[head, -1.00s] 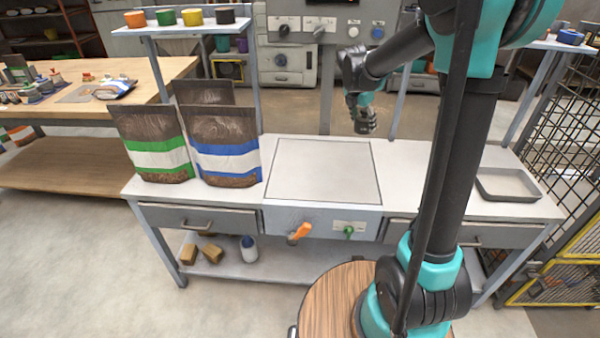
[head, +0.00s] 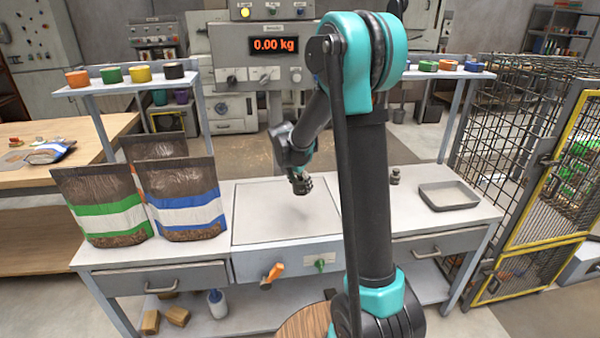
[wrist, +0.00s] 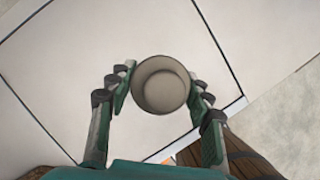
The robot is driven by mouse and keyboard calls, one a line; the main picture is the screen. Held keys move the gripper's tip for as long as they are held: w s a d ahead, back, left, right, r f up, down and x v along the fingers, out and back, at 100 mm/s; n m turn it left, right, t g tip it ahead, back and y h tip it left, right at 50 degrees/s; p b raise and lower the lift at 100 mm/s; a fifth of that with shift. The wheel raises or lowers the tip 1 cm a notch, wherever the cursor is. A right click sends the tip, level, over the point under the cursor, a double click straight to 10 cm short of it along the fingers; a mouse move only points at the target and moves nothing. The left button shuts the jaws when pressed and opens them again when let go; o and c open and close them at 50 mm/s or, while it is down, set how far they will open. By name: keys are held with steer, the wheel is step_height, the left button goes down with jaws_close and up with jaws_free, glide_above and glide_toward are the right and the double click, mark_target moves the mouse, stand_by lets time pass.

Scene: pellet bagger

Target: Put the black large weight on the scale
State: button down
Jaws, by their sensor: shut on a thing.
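My gripper (head: 301,188) hangs over the far right part of the scale's square plate (head: 262,217), at the arm's end. In the wrist view its two fingers (wrist: 160,90) close on the sides of a round weight (wrist: 160,90). From above the weight looks grey, with a paler rim, not clearly black. Its underside is hidden, and I cannot tell its exact height above the plate. The plate (wrist: 75,70) shows beneath it, bounded by dark lines. The scale display (head: 274,45) reads 0.00 kg. A small dark knobbed weight (head: 395,177) stands on the bench, right of the plate.
Three pellet bags, including a green-banded one (head: 102,207) and a blue-banded one (head: 182,200), stand left of the plate. A shallow grey tray (head: 449,196) lies at the right. The plate's visible surface is clear.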

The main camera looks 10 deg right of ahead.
steer(key=shift+f, duration=4.5)
steer(key=c, duration=0.7)
jaws_free()
steer(key=shift+f, duration=0.1)
